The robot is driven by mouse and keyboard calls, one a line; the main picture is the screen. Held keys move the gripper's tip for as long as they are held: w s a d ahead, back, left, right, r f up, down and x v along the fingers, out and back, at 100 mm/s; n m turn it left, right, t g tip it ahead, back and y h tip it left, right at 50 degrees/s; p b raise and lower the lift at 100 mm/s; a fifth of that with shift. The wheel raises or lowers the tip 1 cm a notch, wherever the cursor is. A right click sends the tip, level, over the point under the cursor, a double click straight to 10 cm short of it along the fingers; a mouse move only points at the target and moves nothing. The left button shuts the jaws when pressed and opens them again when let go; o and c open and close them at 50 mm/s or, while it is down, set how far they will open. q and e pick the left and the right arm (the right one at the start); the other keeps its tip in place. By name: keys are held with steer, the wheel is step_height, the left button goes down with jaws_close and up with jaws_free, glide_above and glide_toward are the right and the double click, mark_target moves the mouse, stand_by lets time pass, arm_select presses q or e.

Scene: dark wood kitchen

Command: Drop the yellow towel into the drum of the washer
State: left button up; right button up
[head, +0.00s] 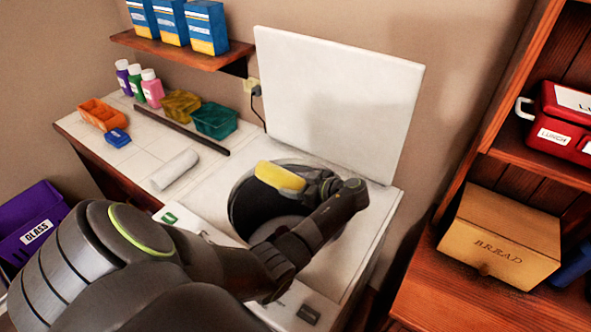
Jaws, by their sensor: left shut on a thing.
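The yellow towel (280,178) is a folded or rolled piece held at the end of my left arm. My left gripper (306,181) is shut on it, above the washer's round drum opening, towards its far side. The white top-loading washer (208,200) has its lid (335,95) raised upright against the wall. The dark drum (250,212) shows below and left of the towel; my arm hides part of its right and near side. Whether the towel touches the drum rim cannot be told. My right gripper is not in view.
Left of the washer, a tiled counter holds a white roll (174,170), a dark bar (182,130), bottles (152,88) and small bins (215,120). A shelf (183,50) carries blue boxes. A bread box (500,235) and red lunch box (560,120) stand at right.

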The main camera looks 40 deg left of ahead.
arm_select(q)
step_height(320, 180, down, 6)
steer(key=b, duration=0.4)
steer(key=o, duration=1.2)
steer(key=shift+c, duration=0.2)
steer(key=b, duration=0.2)
glide_toward(282, 173)
steer(key=x, duration=0.4)
steer(key=shift+a, duration=0.45)
